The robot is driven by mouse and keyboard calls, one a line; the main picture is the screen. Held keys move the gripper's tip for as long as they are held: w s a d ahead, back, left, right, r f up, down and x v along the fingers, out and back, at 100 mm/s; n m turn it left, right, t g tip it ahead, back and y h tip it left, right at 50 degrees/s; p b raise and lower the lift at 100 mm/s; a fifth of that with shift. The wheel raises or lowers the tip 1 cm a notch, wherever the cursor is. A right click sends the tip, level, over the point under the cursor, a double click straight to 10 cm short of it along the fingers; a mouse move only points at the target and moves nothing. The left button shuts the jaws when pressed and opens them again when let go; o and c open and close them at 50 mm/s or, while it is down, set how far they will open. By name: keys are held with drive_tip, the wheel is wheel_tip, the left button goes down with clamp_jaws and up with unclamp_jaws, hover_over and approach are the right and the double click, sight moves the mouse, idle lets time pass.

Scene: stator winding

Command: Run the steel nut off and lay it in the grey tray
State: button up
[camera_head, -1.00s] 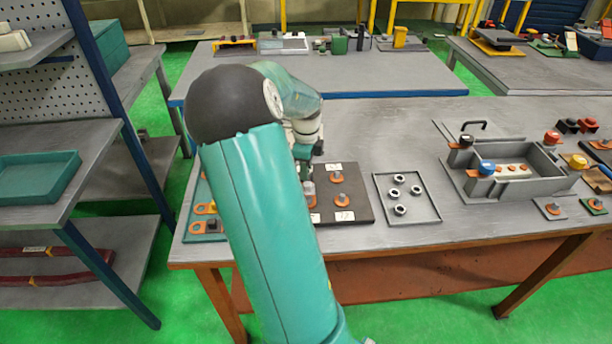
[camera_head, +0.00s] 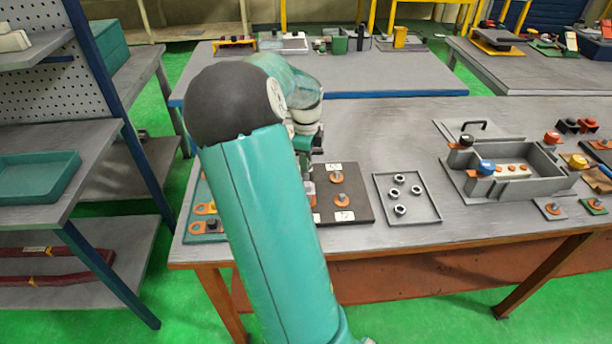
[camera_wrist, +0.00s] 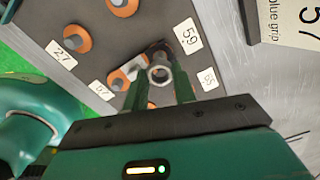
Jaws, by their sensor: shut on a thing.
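The steel nut (camera_wrist: 160,73) shows as a bright ring between the fingertips of my gripper (camera_wrist: 160,82) in the wrist view. The fingers are shut on it, over the dark terminal board (camera_wrist: 160,25). I cannot tell whether the nut is still on a stud. In the head view the board (camera_head: 357,204) is partly hidden by my arm, and the nut is hidden. The grey tray (camera_head: 434,209) is a shallow tray just right of the board and holds several nuts (camera_head: 400,210).
Orange lugs (camera_wrist: 77,39) on studs and white number labels (camera_wrist: 187,33) surround the fingers. A grey box (camera_head: 520,185) with coloured-handled parts stands on the right. The bench behind the tray is clear.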

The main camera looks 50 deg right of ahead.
drive_tip(key=shift+r, duration=1.7)
